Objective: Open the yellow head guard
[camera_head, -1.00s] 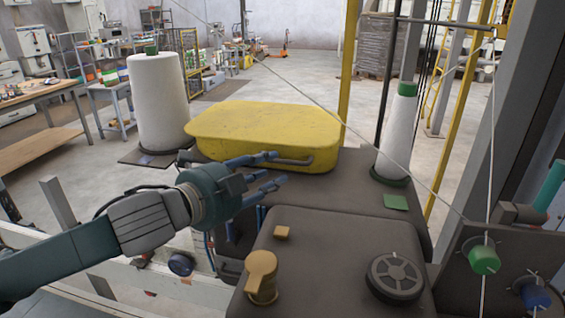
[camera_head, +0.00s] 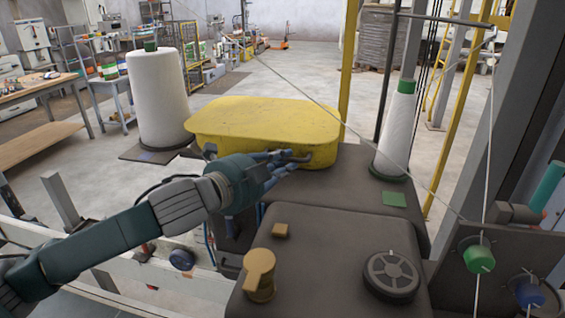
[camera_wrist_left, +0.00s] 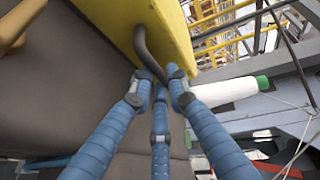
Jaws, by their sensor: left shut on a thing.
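The yellow head guard (camera_head: 265,122) is a rounded box-like cover at the back of the dark machine top, and it looks closed. A dark bar handle (camera_head: 299,158) runs along its front face. My left gripper (camera_head: 285,162) reaches in from the left and is at this handle. In the left wrist view, the blue fingers (camera_wrist_left: 160,85) meet around the lower end of the curved handle (camera_wrist_left: 147,52), beside the yellow guard (camera_wrist_left: 170,30). The fingers are shut on the handle. My right gripper does not show.
A large white thread cone (camera_head: 158,100) stands left of the guard, and a smaller cone (camera_head: 396,135) stands to its right. The machine top in front carries a tan knob (camera_head: 259,275) and a dark handwheel (camera_head: 391,275). A yellow post (camera_head: 350,65) rises behind the guard.

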